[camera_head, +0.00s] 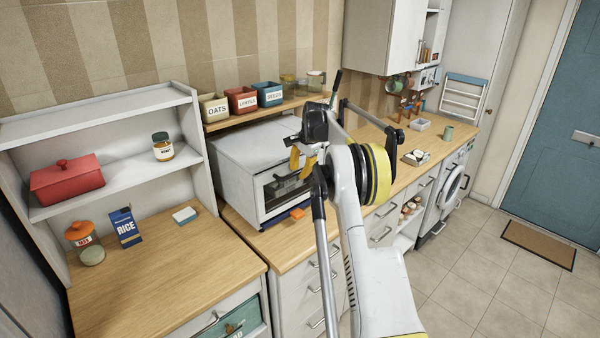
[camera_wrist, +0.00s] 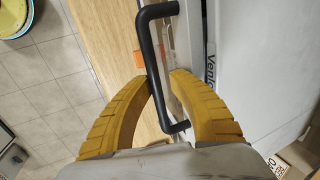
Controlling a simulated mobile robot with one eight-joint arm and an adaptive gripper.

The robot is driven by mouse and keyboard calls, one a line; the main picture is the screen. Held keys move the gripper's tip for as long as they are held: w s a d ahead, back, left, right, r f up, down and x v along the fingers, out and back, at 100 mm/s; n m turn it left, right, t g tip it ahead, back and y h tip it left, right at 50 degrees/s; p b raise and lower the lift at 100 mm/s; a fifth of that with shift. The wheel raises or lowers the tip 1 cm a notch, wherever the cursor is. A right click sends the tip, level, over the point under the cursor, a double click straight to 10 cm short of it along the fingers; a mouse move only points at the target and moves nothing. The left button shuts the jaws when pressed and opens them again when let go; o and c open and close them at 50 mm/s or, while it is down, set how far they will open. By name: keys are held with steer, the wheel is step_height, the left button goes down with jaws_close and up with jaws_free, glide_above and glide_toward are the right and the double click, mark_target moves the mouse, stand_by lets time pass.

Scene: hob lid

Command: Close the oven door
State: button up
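The oven (camera_head: 245,165) is a white box on the wooden counter with a dark glass front (camera_head: 283,186). How far its door stands open cannot be told, as my arm covers part of the front. My gripper (camera_head: 300,160), with yellow fingers, is in front of the oven near the top of the door. In the wrist view my gripper (camera_wrist: 162,80) has its fingertips apart, on either side of the black door handle (camera_wrist: 150,45). The left finger looks close to or touching the handle. A narrow gap shows beside the right fingertip.
An orange item (camera_head: 297,213) lies on the counter before the oven. Labelled boxes (camera_head: 242,100) stand on the shelf behind it. White shelves (camera_head: 118,175) stand at left.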

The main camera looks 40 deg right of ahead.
steer(key=v, duration=1.2)
steer(key=shift+a, duration=0.1)
